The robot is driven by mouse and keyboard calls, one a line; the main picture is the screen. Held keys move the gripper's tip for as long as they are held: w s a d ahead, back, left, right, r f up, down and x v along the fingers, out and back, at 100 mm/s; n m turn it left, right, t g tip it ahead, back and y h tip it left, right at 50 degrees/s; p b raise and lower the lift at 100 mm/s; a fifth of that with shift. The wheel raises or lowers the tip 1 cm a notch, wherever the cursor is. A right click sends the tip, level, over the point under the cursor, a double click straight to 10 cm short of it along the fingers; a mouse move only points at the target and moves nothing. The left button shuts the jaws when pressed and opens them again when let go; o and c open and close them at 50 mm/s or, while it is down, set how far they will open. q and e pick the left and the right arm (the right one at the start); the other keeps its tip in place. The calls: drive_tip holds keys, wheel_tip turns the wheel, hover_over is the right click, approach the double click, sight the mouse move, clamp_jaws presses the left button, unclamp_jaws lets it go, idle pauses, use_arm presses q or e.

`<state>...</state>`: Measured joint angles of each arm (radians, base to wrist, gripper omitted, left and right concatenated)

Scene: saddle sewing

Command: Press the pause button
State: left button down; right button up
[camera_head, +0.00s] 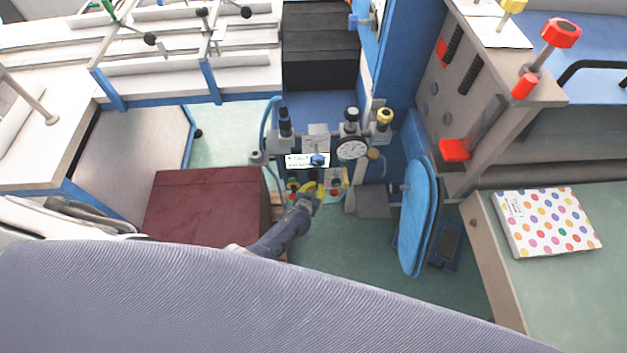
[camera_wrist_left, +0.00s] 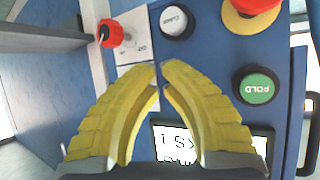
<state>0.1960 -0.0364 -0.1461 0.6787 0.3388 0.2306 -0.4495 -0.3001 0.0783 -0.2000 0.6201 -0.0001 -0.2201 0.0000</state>
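The blue control panel (camera_wrist_left: 213,75) fills much of the left wrist view, its lettering upside down. It carries a green button (camera_wrist_left: 257,88) marked FOLD, a white-faced round button (camera_wrist_left: 177,22) with unclear lettering, a red knob (camera_wrist_left: 110,33) and a red mushroom button (camera_wrist_left: 250,6) on yellow. I cannot read the word pause on any of them. My left gripper (camera_wrist_left: 160,66) has yellow fingers with tips together, nothing between them, in front of the panel below the white button; contact cannot be told. In the head view the left gripper (camera_head: 313,190) covers part of the panel. My right gripper is not in view.
A lit screen (camera_head: 307,160) and a pressure gauge (camera_head: 352,149) sit on the machine by the left gripper. A dark red box (camera_head: 203,207) stands left, a blue padded board (camera_head: 418,213) right. A dotted box (camera_head: 548,222) lies on the right-hand table.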

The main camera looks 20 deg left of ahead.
use_arm(q)
drive_tip(key=shift+w+a, duration=0.2)
drive_tip(key=shift+w, duration=0.4)
idle(0.9)
drive_tip(key=shift+s, duration=0.15)
drive_tip(key=shift+s+d, duration=0.35)
drive_tip(key=shift+s, duration=0.5)
drive_tip(key=shift+s+d, duration=0.3)
drive_tip(key=shift+s, duration=0.5)
drive_tip(key=shift+s+d, duration=0.25)
drive_tip(key=shift+s, duration=0.5)
drive_tip(key=shift+s+d, duration=0.3)
drive_tip(key=shift+s, duration=0.5)
